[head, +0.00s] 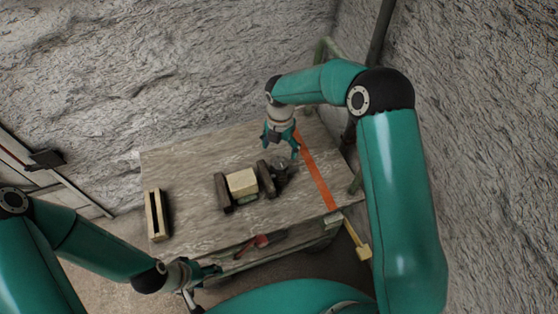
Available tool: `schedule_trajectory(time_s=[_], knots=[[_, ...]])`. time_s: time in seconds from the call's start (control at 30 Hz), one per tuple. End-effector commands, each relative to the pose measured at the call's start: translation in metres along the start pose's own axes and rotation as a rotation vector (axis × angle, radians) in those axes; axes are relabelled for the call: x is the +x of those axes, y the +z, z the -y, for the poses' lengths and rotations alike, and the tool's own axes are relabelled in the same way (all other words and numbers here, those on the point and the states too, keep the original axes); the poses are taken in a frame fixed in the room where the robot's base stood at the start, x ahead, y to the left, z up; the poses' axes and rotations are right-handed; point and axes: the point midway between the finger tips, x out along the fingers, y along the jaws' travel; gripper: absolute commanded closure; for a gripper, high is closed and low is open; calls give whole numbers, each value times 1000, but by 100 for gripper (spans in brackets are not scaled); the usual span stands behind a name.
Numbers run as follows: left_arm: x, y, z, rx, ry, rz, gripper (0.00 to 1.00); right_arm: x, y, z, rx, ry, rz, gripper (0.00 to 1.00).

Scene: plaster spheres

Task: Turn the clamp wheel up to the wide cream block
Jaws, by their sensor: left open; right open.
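The wide cream block (242,182) sits on the table between the clamp's two dark jaws, the left jaw (222,192) and the right jaw (266,179). The block lies close to both jaws; I cannot tell whether either touches it. The grey clamp wheel (281,169) is just right of the right jaw. My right gripper (281,149) is open above and behind the wheel, pointing down, and appears apart from it. My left gripper (205,286) is open and low, in front of the table's front edge, far from the clamp.
A cream slotted block (156,214) stands at the left end of the table (195,160). An orange strip (316,172) crosses the table's right side. A red object (252,246) is at the front edge, and a yellow piece (361,246) is at the right. Tabletop between slotted block and clamp is clear.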

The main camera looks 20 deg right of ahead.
Motion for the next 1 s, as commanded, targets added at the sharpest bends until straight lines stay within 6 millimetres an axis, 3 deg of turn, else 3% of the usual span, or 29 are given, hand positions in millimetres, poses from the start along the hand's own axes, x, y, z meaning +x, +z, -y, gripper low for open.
schedule_trajectory(time_s=[0.2,0.4,0.83,1.0], knots=[[-7,0,-3,0,0,0,40,45,0,1,1,-3,-3,18],[-10,0,-4,0,0,0,40,70,0,1,2,-1,-1,18],[-11,0,-4,0,0,0,40,79,0,0,2,1,0,18],[-11,0,-4,0,0,0,40,79,0,0,2,1,0,46]])
